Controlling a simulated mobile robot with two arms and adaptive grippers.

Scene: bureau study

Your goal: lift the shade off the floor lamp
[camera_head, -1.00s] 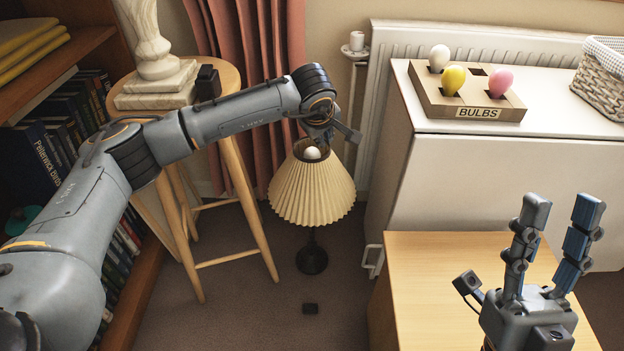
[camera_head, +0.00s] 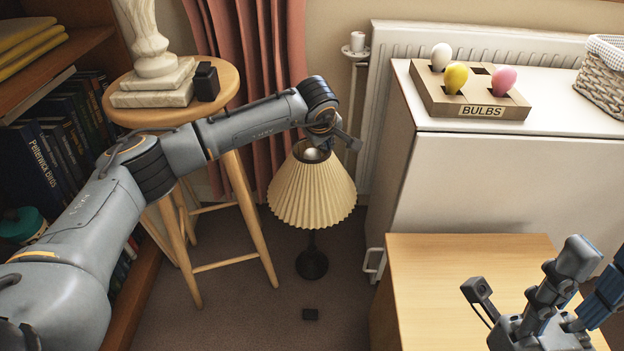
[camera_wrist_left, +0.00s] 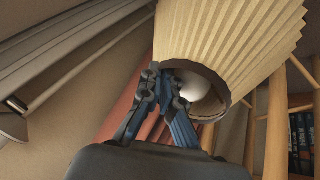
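The floor lamp's pleated cream shade (camera_head: 312,192) sits over its dark stand, with the round base (camera_head: 312,263) on the carpet. My left gripper (camera_head: 322,140) is at the shade's top opening, partly hidden by its own wrist in the head view. In the left wrist view its fingertips (camera_wrist_left: 160,76) come together at the rim of the shade (camera_wrist_left: 225,40), and the gripper looks shut on that rim. A pale bulb (camera_wrist_left: 188,90) shows inside the opening, close beside the fingers. My right gripper (camera_head: 600,264) is open and empty at the lower right, partly cut off by the frame.
A wooden stool (camera_head: 228,92) with a marble bust and small dark box stands left of the lamp. A white-topped cabinet (camera_head: 560,120) with a bulb holder (camera_head: 468,106) and a wooden table (camera_head: 420,290) stand right.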

